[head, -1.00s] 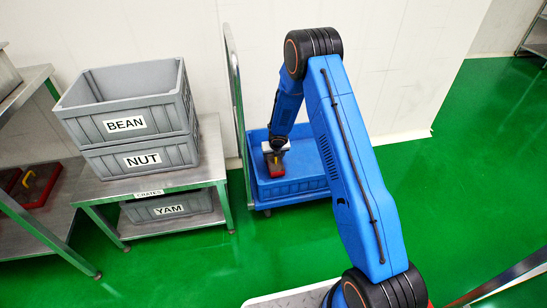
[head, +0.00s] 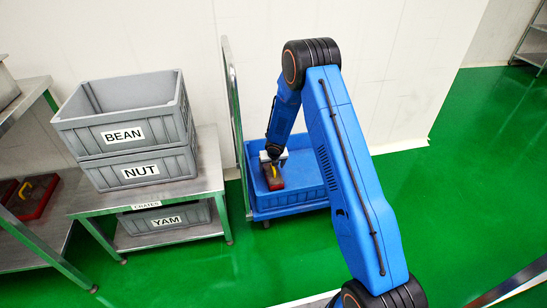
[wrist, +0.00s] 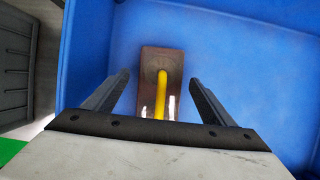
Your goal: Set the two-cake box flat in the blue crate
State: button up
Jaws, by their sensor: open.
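The two-cake box (head: 274,178) is a small dark red-brown box with a yellow strip along its top. It lies inside the blue crate (head: 290,199), towards its left side, and looks flat on the crate floor. In the wrist view the box (wrist: 145,62) sits between the fingers, with its yellow strip running towards my palm. My gripper (wrist: 160,78) is open, with a finger on each side of the box and a gap of blue floor at each side. My palm hides the near end of the box. The crate's walls (wrist: 75,60) also show there.
The blue crate rests on a cart with an upright metal handle (head: 234,110) on its left. Grey crates marked BEAN (head: 124,135), NUT (head: 140,171) and YAM (head: 166,221) stand on a steel rack. Another red box (head: 33,197) lies at far left. Green floor is clear at right.

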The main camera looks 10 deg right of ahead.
jog(key=v, duration=1.2)
jog(key=shift+r, duration=0.2)
jog(key=s+d+r+m, duration=0.3)
jog(key=s+r+m, duration=0.7)
jog(key=r, duration=0.5)
jog(key=s+d+r+m, duration=0.3)
jog(key=s+r+m, duration=0.5)
jog(key=s+r, duration=0.45)
jog(key=s+r+m, duration=0.4)
jog(key=s+m, duration=0.5)
jog(key=s, duration=0.5)
jog(key=s+d+r+m, duration=0.1)
jog(key=s+r+m, duration=0.3)
jog(key=s+m, duration=0.5)
jog(key=s, duration=0.6)
jog(key=shift+s+r, duration=0.2)
jog(key=shift+s, duration=0.1)
